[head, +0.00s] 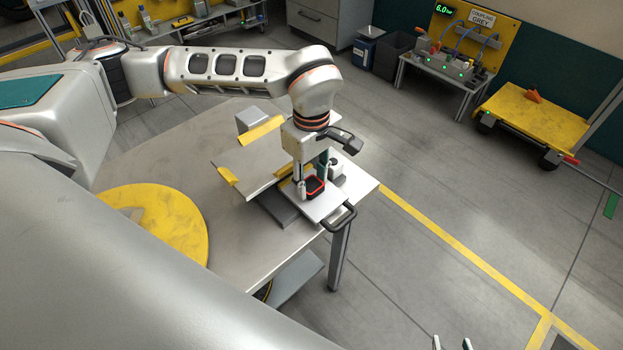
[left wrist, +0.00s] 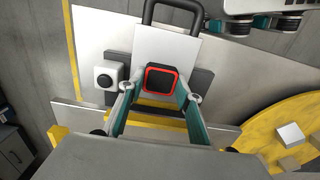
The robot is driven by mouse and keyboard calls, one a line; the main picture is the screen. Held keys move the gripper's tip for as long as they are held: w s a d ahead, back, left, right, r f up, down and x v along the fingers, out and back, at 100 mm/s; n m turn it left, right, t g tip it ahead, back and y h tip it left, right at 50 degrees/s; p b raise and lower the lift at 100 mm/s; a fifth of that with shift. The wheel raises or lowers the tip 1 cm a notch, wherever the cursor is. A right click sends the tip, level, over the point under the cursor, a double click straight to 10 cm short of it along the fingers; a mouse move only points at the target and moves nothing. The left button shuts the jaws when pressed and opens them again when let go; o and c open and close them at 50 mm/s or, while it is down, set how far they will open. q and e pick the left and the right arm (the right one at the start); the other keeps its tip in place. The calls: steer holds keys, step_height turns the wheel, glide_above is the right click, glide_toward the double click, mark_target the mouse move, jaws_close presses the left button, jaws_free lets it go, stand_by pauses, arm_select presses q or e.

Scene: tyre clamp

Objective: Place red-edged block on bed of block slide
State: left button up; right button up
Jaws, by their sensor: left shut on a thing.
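The red-edged block (head: 314,186) is a small dark block with a red rim. My left gripper (head: 312,184) points down and is shut on it, one finger on each side; the left wrist view shows the block (left wrist: 161,78) between the fingertips. The block is over the white plate of the block slide (head: 322,208), towards the end away from its black handle (head: 342,219). I cannot tell whether the block touches the plate. My right gripper (head: 452,343) shows only its two fingertips at the bottom edge, apart, with nothing seen between them.
A white fixture with a black knob (left wrist: 107,76) stands close beside the slide. A tilted plate with yellow edges (head: 240,165) and a grey block (head: 250,118) are behind. A yellow disc (head: 185,215) lies on the table (head: 240,250).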

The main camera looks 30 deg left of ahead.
mark_target(311, 185)
arm_select(q)
steer(key=shift+f, duration=0.15)
steer(key=o, duration=1.1)
step_height(311, 185, up, 12)
steer(key=shift+r, duration=0.25)
